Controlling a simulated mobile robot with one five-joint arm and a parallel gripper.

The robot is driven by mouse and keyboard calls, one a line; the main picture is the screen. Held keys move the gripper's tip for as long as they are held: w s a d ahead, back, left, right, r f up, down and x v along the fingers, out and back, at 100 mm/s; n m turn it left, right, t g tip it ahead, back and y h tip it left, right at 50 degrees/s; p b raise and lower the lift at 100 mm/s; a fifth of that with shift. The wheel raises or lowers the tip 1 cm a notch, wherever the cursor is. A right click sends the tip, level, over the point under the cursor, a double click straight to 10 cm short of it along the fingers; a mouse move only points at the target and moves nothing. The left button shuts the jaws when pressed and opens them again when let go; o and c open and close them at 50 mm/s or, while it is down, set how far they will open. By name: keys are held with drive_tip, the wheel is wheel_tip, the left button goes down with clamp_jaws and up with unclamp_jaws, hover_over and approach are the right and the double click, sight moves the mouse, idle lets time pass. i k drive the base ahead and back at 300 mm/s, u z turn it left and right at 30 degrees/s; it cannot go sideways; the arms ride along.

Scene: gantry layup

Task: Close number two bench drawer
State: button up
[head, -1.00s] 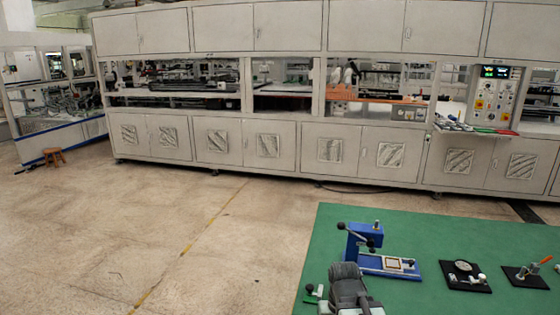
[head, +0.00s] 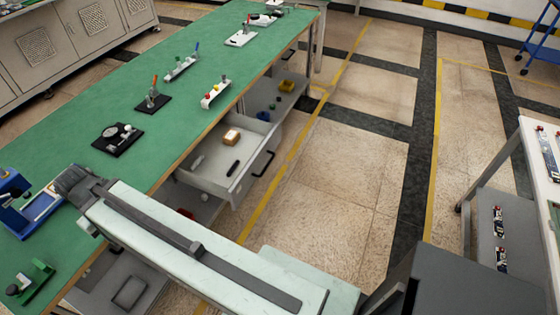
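A grey drawer (head: 211,179) stands pulled out from under the long green-topped bench (head: 135,65), on the bench's right side. Its front panel with a black bar handle (head: 264,164) faces right, over the floor. A small tan-and-white block (head: 231,137) and a dark slim object (head: 233,168) lie inside. I see no number on the drawer. My pale arm crosses the lower left, over the bench edge and in front of the space below the drawer. My gripper is not visible.
Fixtures, including a black dial plate (head: 117,138), stand on the bench top. The floor right of the drawer is clear. A white-topped table (head: 540,150) stands at the right.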

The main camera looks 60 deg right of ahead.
sight(258, 140)
drive_tip(key=z, duration=1.75)
